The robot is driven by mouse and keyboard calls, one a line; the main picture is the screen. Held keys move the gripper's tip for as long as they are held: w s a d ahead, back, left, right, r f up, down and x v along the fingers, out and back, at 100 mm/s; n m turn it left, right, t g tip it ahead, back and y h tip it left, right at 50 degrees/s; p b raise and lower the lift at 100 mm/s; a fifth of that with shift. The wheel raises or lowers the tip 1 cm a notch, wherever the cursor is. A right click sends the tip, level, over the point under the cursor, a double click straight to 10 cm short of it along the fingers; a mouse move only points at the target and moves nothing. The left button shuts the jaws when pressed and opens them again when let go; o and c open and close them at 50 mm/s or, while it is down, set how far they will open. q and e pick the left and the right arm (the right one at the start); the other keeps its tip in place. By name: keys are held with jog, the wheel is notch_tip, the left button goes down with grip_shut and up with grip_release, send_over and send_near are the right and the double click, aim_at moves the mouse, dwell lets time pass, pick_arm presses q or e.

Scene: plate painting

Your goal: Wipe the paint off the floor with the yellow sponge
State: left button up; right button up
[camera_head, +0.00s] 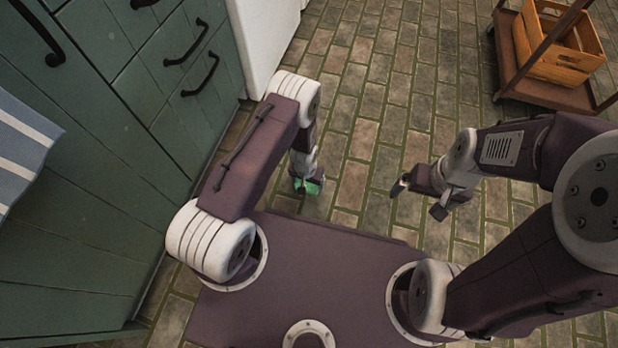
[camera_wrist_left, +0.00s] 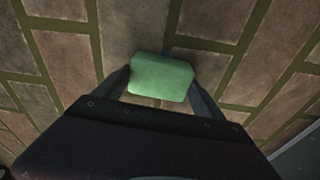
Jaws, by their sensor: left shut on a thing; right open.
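My left gripper (camera_head: 306,184) is shut on a green, sponge-like block (camera_wrist_left: 160,77), low over the brick floor (camera_head: 359,186). The block looks green, not yellow; it also shows in the head view (camera_head: 314,187), partly hidden by the gripper. In the left wrist view it sits between the two fingers. I cannot tell whether it touches the floor. My right gripper (camera_head: 418,200) is open and empty above the floor to the right.
Green cabinets (camera_head: 110,130) with black handles line the left side, with a striped cloth (camera_head: 22,140) at the far left. A white appliance (camera_head: 262,40) stands behind them. A wooden crate (camera_head: 565,50) sits on a brown shelf at the upper right. The floor between is clear.

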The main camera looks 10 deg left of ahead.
pick_arm(q)
jog(key=shift+s+r+p, duration=0.25)
jog(key=shift+s+p, duration=0.25)
jog(key=shift+s, duration=0.8)
jog(key=shift+s+f, duration=0.1)
jog(key=shift+f, duration=0.2)
jog(key=shift+w+b, duration=0.6)
jog(key=shift+w, duration=1.5)
jog(key=shift+r, duration=0.1)
notch_tip(320, 180, up, 6)
jog(key=p, duration=0.5)
jog(key=shift+s+p, duration=0.1)
jog(key=shift+p, duration=0.25)
